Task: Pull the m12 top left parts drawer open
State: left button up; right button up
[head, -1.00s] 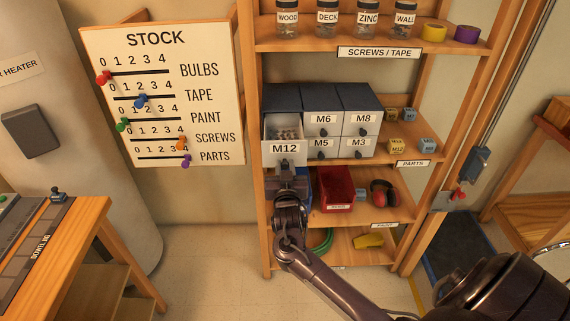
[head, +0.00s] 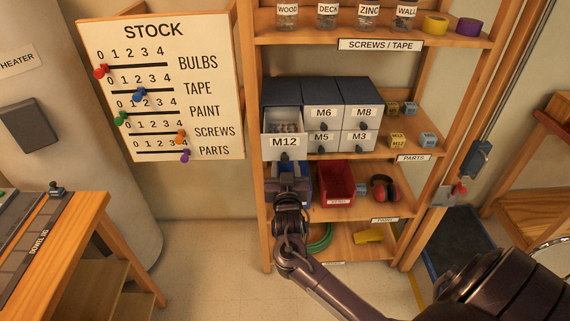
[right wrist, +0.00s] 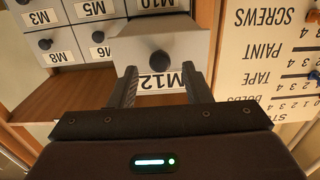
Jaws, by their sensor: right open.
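The M12 drawer (head: 284,142) is the top left one of the parts cabinet (head: 322,90). It stands pulled out, with small grey parts showing inside. In the right wrist view, which is upside down, its grey front (right wrist: 193,45) faces me with the dark round knob (right wrist: 160,62). My right gripper (head: 288,167) is just below and in front of the drawer front. Its fingers (right wrist: 158,75) are open, one on each side of the knob's line, with a visible gap to the knob. My left gripper is not in view.
Closed drawers M6 (head: 323,113), M8 (head: 364,112), M5 (head: 322,138) and M3 (head: 361,138) sit beside it. An M10 drawer (right wrist: 155,5) shows in the wrist view. A red bin (head: 338,183) is on the shelf below. A stock board (head: 160,90) hangs left.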

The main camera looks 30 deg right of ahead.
jog(key=v, duration=0.4)
jog(key=shift+s+a+b, duration=0.2)
jog(key=shift+s+b, duration=0.15)
jog(key=shift+b, duration=0.05)
jog(key=s+a+f+n+g+y, duration=0.2)
jog(key=s+f, duration=0.1)
jog(key=f, duration=0.8)
jog(key=s+a+f+n+g+y, duration=0.2)
jog(key=s+f, duration=0.2)
jog(key=f, duration=0.8)
jog(key=s+a+f+n+g+y, duration=0.1)
jog(key=s+f+n+g+y, duration=0.15)
jog(key=f, duration=0.85)
jog(key=s+a+f+g+y, duration=0.1)
jog(key=s+a+f+g, duration=0.1)
jog(key=s+f, duration=0.4)
jog(key=s+a+f+n+g, duration=0.1)
jog(key=s+f+g, duration=0.2)
jog(key=s, duration=1.4)
jog(key=s+a+f+n+g+y, duration=0.1)
jog(key=s+a+f+g, duration=0.1)
jog(key=s+f, duration=0.9)
jog(key=shift+s+a+f+g+y, duration=0.15)
jog(key=shift+s+a+g+y, duration=0.2)
jog(key=shift+g, duration=0.1)
